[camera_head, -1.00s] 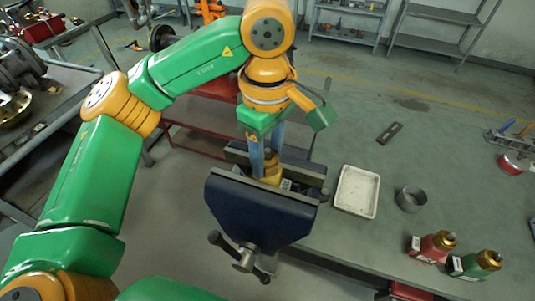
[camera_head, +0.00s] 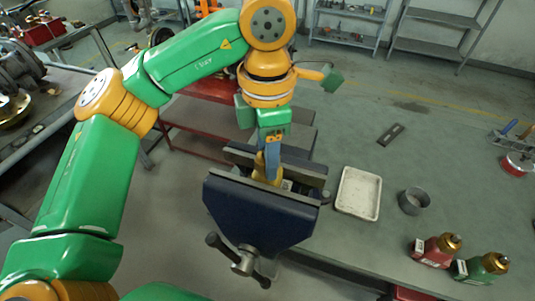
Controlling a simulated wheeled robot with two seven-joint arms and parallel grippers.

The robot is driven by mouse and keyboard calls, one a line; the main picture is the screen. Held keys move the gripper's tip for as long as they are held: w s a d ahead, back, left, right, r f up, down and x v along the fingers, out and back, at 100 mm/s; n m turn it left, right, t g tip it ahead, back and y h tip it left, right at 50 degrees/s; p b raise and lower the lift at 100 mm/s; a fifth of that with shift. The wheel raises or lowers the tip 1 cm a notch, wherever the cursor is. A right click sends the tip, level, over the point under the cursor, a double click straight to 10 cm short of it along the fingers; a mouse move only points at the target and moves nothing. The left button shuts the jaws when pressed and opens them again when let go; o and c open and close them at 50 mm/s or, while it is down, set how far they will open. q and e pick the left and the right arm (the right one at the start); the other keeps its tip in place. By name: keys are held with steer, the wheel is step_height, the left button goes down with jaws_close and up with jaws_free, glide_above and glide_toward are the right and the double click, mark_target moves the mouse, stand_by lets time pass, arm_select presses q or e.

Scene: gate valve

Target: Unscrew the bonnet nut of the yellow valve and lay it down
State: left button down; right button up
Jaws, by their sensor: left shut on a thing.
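The yellow valve (camera_head: 260,177) is clamped upright between the jaws of a dark blue bench vise (camera_head: 262,208). Only a small part of it shows above the jaws. My left gripper (camera_head: 271,172) points down from above with its blue fingers at the top of the valve. It is shut on the bonnet nut, which the fingers mostly hide. I cannot tell whether the nut still sits on the valve's thread. My right gripper is not in view.
A flat dark bar (camera_head: 391,134) lies farther back.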

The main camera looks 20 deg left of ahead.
arm_select(q)
steer(key=shift+n, duration=0.3)
steer(key=n, duration=0.3)
steer(key=shift+f+b, duration=0.15)
steer(key=shift+b, duration=0.2)
steer(key=shift+n, duration=0.8)
steer(key=shift+r+p, duration=3.15)
steer(key=shift+r, duration=0.3)
steer(key=shift+f, duration=0.1)
